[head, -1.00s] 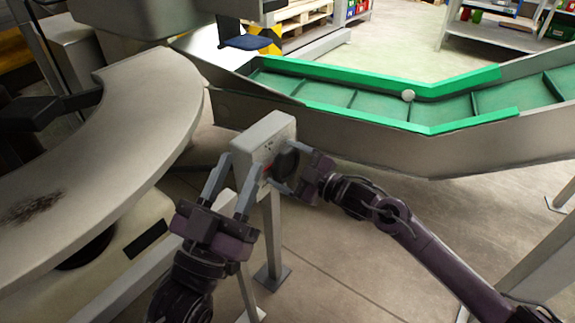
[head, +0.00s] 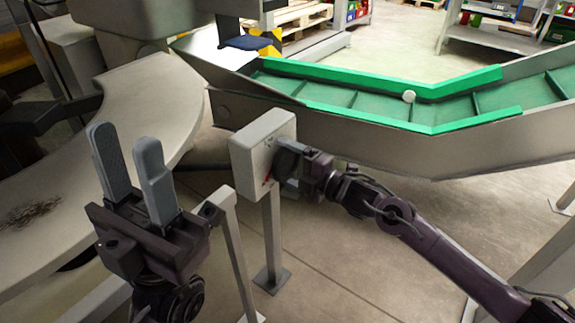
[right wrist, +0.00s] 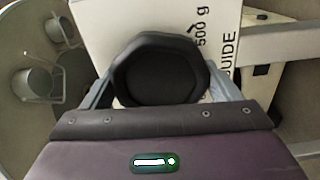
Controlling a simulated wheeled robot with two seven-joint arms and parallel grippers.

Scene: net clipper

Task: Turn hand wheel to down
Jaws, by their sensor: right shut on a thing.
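The hand wheel (right wrist: 160,72) is a black, rounded polygonal knob on the face of a light grey control box (head: 248,150), which stands on a post. In the head view the wheel (head: 286,158) is partly covered by my right gripper (head: 290,176). In the right wrist view my right gripper's fingers (right wrist: 160,92) lie on both sides of the wheel and are shut on it. A small red mark shows on the box beside the wheel. My left gripper (head: 122,148) is open and empty, left of the box, with its fingers pointing up.
A curved grey metal table (head: 150,95) with a dark stain lies at the left. A green conveyor (head: 380,105) with a small white round thing (head: 409,96) on it runs behind the box. Open floor (head: 370,260) lies below the right arm.

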